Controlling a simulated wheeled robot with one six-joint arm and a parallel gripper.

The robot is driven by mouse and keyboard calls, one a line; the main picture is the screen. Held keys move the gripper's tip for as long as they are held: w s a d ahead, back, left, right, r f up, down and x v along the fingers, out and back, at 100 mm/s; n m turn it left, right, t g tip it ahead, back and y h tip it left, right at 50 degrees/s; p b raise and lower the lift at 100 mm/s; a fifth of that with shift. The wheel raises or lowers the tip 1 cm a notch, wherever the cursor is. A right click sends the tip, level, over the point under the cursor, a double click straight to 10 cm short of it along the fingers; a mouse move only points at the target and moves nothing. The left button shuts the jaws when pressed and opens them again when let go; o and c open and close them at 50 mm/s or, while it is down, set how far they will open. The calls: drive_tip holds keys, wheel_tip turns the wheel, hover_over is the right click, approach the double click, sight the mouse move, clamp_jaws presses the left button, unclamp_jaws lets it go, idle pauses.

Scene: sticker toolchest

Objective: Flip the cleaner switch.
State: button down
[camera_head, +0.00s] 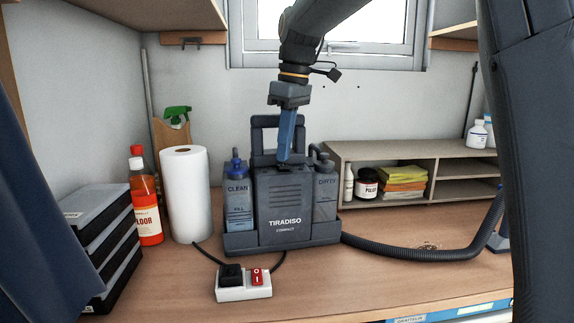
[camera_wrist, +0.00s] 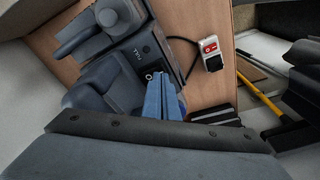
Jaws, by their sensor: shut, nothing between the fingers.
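The dark grey cleaner (camera_head: 284,203), labelled TIRADISO, stands upright on the workbench in the head view, with a CLEAN bottle (camera_head: 238,195) on its left and a DIRTY bottle (camera_head: 325,190) on its right. My gripper (camera_head: 283,158) points down at the cleaner's top, its blue fingers shut and empty. The fingertips are at or just above the top; I cannot tell whether they touch. In the wrist view, a small black switch with a white mark (camera_wrist: 150,74) shows on the cleaner's top, right beside my gripper (camera_wrist: 161,78), which partly covers it.
A white power strip (camera_head: 231,295) with a red rocker switch (camera_head: 257,276) and a black plug lies in front. A paper roll (camera_head: 185,195), an orange bottle (camera_head: 147,212) and stacked black cases (camera_head: 110,240) stand left. A hose (camera_head: 410,252) and shelf (camera_head: 400,151) are right.

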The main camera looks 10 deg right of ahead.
sight(285, 166)
drive_tip(key=shift+f+b, duration=0.35)
drive_tip(key=shift+f, duration=0.3)
idle(0.5)
wheel_tip(285, 166, up, 7)
drive_tip(key=p, duration=0.7)
idle(0.3)
drive_tip(key=shift+d, duration=0.15)
